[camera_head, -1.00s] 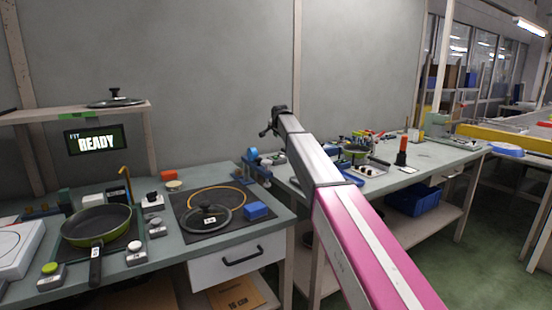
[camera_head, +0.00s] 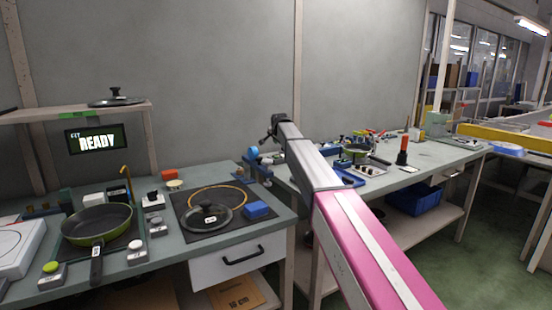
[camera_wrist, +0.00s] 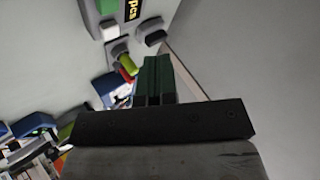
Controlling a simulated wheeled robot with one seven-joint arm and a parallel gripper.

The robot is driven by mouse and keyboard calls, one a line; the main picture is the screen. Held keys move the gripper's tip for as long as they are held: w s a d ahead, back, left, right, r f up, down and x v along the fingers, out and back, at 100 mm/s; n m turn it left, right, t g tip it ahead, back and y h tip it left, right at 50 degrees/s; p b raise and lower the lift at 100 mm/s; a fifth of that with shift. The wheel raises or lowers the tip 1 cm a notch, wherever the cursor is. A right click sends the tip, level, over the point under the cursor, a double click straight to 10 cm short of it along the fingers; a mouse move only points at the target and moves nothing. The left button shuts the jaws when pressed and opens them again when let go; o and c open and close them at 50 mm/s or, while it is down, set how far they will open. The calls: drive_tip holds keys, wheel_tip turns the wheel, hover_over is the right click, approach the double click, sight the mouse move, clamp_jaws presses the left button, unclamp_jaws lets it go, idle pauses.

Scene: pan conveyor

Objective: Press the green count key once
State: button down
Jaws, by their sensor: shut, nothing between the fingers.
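In the wrist view, a green key (camera_wrist: 107,6) shows at the top edge, partly cut off, next to a dark display with yellow "pcs" lettering (camera_wrist: 132,9). My gripper (camera_wrist: 155,62) has dark green fingers closed together with nothing between them, and it is apart from this key in the picture. In the head view, my gripper (camera_head: 266,134) is raised at the far end of my arm, between the two benches. A yellow-green round button (camera_head: 51,267) sits on a small grey box at the front left; its label is too small to read.
The left bench holds a green pan (camera_head: 97,222), a glass lid (camera_head: 208,216) on a dark mat and a blue block (camera_head: 257,209). A screen (camera_head: 95,140) reads READY. The right bench (camera_head: 435,155) carries several small items. Small items and blue bins crowd the wrist view's left.

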sight(277, 157)
drive_tip(key=shift+f, duration=2.35)
drive_tip(key=shift+f, duration=0.85)
idle(0.9)
drive_tip(key=shift+r, duration=0.85)
drive_tip(key=shift+r, duration=0.1)
drive_tip(key=shift+r, duration=2.45)
drive_tip(key=shift+d, duration=0.1)
